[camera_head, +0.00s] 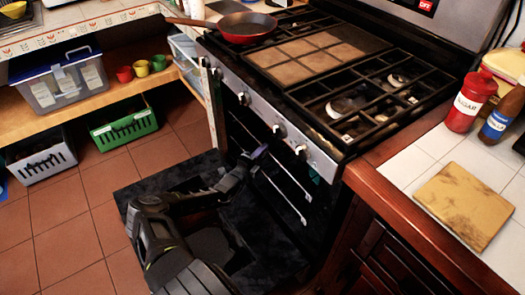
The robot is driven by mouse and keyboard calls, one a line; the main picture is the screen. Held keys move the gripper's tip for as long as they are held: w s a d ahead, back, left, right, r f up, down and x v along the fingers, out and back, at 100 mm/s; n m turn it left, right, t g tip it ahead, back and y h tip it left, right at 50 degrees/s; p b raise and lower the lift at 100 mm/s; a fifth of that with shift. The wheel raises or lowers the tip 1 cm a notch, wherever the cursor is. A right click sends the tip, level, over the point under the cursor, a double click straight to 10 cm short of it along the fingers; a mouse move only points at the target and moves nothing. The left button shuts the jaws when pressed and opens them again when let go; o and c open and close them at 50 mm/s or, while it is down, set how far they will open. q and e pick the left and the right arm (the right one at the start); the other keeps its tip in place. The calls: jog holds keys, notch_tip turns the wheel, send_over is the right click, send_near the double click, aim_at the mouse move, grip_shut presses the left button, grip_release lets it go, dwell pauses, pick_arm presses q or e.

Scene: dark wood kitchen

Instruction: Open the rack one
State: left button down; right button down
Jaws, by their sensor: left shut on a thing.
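The oven below the stove has its dark door (190,175) folded down. Two thin metal rack edges show in the dark opening, an upper rack (290,178) and a lower rack (284,199). My left gripper (259,152) reaches up over the door to the front of the opening. It is shut at the front edge of the upper rack; the contact is small and dark. The racks' depth inside is hidden in shadow and under the stove front. My right gripper is not in view.
Stove knobs (279,131) jut out just above my left gripper. A red pan (246,27) sits on the cooktop. The wooden counter (385,190) borders the oven on the right. A green crate (124,126) stands under the left shelf. Tiled floor (75,220) at left is clear.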

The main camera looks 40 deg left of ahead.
pick_arm(q)
jog(key=s+a, duration=0.3)
jog(key=s, duration=0.8)
jog(key=s+a+p, duration=0.1)
jog(key=s+a, duration=0.2)
jog(key=s, duration=0.9)
jog(key=shift+a, duration=0.35)
jog(key=shift+s, duration=0.1)
jog(key=c, duration=1.6)
grip_release()
jog(key=shift+o, duration=0.2)
jog(key=s, duration=0.7)
jog(key=shift+s+d, duration=0.35)
jog(key=shift+d, duration=0.05)
